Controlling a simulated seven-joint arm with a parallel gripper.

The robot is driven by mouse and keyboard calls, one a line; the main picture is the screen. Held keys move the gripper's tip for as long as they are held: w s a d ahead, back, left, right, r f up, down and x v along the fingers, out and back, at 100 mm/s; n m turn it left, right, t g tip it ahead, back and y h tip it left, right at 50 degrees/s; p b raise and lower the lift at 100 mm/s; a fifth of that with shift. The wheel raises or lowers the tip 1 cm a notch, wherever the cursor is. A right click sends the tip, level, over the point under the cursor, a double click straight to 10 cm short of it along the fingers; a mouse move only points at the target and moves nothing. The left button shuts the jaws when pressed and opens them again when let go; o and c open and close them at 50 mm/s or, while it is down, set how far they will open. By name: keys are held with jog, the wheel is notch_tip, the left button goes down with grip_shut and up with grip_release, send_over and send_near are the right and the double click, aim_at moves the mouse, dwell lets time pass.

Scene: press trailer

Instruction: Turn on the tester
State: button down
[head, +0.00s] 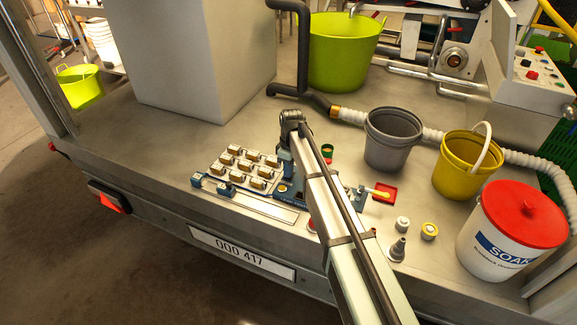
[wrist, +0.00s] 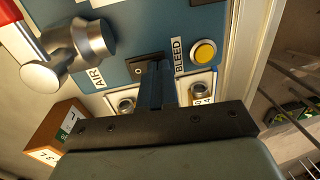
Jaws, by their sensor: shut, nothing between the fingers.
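The tester's blue panel (wrist: 125,72) fills the upper part of the wrist view. A black rocker switch (wrist: 143,58) sits on it between the AIR and BLEED labels. A round yellow button (wrist: 204,52) is to the right of the switch, and a metal valve (wrist: 72,58) is to the left. My gripper (wrist: 156,68) is shut and empty, its fingertips at the switch's lower edge; I cannot tell whether they touch it. The fingers hide part of the panel. In the head view my arm covers much of the tester area, and the switch cannot be made out.
A wooden block (wrist: 56,130) with labels lies left of the gripper. On the trailer bed, a tray of several wooden blocks (head: 243,168) lies left of my arm. A grey bucket (head: 391,140), yellow bucket (head: 465,170) and white SOAK tub (head: 500,238) stand to the right.

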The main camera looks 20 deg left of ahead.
dwell(0.3)
jog(key=shift+f, duration=0.2)
dwell(0.3)
jog(key=shift+w+r, duration=0.25)
jog(key=shift+w, duration=0.45)
notch_tip(320, 180, up, 14)
jog(key=s, duration=0.1)
jog(key=shift+s, duration=0.35)
dwell(0.6)
